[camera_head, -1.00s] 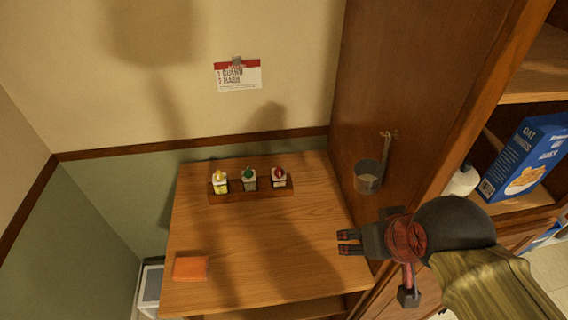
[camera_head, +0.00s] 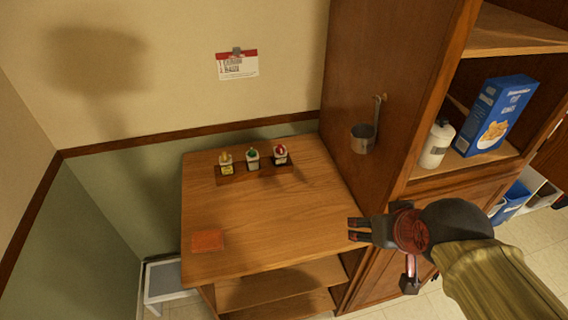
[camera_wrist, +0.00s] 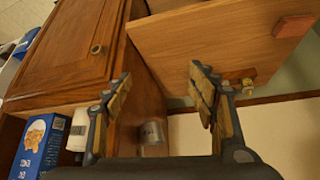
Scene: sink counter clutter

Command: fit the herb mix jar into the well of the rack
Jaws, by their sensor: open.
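A dark wooden rack (camera_head: 240,176) lies near the back of the wooden counter. Three small jars stand in a row at it: a yellow-topped jar (camera_head: 226,163), a green-topped jar (camera_head: 252,159) and a red-topped jar (camera_head: 280,155). Their labels are too small to read, so I cannot tell which is the herb mix jar. Whether each sits in a well is unclear. My gripper (camera_head: 360,229) is open and empty, right of and nearer than the rack, by the counter's right side. In the wrist view its fingers (camera_wrist: 160,84) are spread and partly hide the rack area.
An orange block (camera_head: 208,241) lies on the counter's front left. A tall cabinet (camera_head: 365,70) borders the right, with a metal cup (camera_head: 363,138) hanging on its side. Its shelf holds a white bottle (camera_head: 436,146) and a blue box (camera_head: 496,115). The counter's middle is clear.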

